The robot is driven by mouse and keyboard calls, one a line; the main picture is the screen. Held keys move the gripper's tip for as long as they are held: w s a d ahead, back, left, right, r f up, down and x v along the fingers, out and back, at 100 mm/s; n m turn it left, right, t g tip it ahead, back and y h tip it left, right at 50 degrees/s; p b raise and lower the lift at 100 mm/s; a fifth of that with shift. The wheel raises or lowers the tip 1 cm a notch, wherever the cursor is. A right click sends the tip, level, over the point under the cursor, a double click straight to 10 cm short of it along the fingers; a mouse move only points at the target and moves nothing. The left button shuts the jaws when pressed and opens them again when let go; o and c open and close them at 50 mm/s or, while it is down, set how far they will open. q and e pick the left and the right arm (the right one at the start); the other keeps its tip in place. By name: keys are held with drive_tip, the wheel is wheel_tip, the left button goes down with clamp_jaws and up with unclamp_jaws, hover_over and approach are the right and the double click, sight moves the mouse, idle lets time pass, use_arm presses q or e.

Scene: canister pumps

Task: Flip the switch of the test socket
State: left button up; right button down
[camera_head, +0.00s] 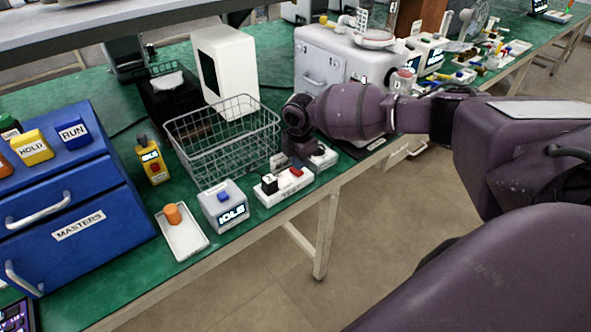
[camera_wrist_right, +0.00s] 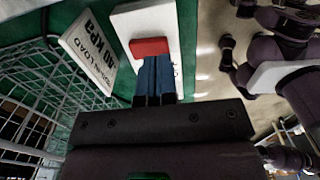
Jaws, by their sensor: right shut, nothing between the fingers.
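The test socket (camera_head: 285,187) is a white block near the table's front edge, with a black plug (camera_head: 269,183) in its left part and a red switch (camera_head: 296,171) on its right part. In the right wrist view the red switch (camera_wrist_right: 150,47) lies on the white socket body (camera_wrist_right: 135,20), just beyond my fingertips. My right gripper (camera_head: 297,158) is over the right end of the socket, pointing down. Its blue fingers (camera_wrist_right: 155,75) are together and empty, close to the switch; I cannot tell whether they touch it. My left gripper is out of view.
A wire basket (camera_head: 222,140) stands close behind the socket. A grey box with a blue button (camera_head: 222,205) reads IDLE to its left, beside a tray (camera_head: 183,238) with an orange knob.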

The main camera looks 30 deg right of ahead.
sight(299, 172)
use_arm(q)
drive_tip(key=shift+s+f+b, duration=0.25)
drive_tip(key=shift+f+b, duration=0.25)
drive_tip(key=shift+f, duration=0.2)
use_arm(e)
drive_tip(key=shift+f, duration=1.25)
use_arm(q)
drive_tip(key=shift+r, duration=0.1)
use_arm(e)
drive_tip(key=shift+r, duration=0.1)
drive_tip(key=shift+r+p, duration=1.2)
drive_tip(key=shift+r, duration=0.7)
drive_tip(key=shift+r+p, duration=1.1)
drive_tip(key=shift+r, duration=0.5)
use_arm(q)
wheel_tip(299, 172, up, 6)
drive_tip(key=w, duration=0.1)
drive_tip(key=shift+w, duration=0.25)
use_arm(e)
drive_tip(key=shift+f, duration=0.1)
